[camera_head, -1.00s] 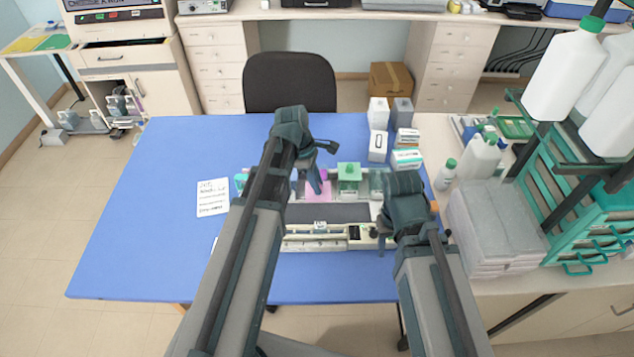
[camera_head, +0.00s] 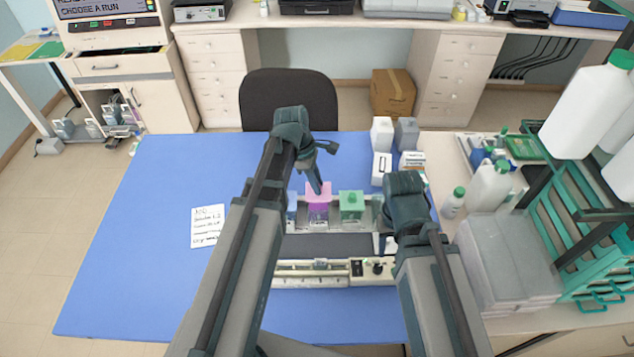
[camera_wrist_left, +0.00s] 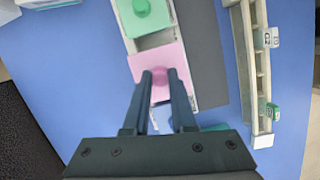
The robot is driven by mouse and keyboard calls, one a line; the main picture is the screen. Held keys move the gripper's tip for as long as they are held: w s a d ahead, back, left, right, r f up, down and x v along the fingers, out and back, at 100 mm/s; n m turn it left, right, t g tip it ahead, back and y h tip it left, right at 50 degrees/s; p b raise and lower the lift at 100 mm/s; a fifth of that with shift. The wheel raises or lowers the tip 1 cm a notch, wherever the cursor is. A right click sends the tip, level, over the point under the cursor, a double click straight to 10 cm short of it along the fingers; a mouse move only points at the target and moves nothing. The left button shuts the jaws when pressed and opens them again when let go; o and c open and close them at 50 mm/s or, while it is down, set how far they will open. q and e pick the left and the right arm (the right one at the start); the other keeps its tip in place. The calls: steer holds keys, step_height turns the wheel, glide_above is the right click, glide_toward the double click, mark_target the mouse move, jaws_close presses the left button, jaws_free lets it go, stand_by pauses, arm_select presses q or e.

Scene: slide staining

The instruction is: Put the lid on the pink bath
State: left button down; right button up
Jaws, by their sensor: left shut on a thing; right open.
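The pink lid (camera_head: 319,189) is in my left gripper (camera_head: 318,188), above the bath with purple contents (camera_head: 318,212) in the head view. In the left wrist view, both fingers of the left gripper (camera_wrist_left: 158,78) are shut on the knob of the pink lid (camera_wrist_left: 171,57). The lid covers the view down into the bath, so I cannot tell whether it touches the rim. My right gripper (camera_head: 384,225) is open, to the right of the baths, and partly hidden by its own arm.
A green bath with its green lid (camera_head: 351,202) stands to the right of the pink one, and a blue bath (camera_head: 292,207) to its left. A long cream instrument (camera_head: 312,272) lies in front. A written sheet (camera_head: 207,226) lies left. The blue table is clear at far left.

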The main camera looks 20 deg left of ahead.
arm_select(q)
steer(key=shift+f+b, duration=1.85)
steer(key=shift+f, duration=0.1)
arm_select(e)
steer(key=shift+f, duration=2)
arm_select(q)
steer(key=shift+f, duration=0.25)
arm_select(e)
steer(key=shift+f, duration=0.2)
arm_select(q)
steer(key=c, duration=0.7)
jaws_free()
steer(key=shift+o, duration=0.2)
steer(key=shift+r, duration=0.15)
arm_select(e)
steer(key=shift+r, duration=0.15)
arm_select(q)
steer(key=p+v, duration=1.3)
steer(key=shift+r, duration=0.35)
arm_select(e)
step_height(320, 180, up, 13)
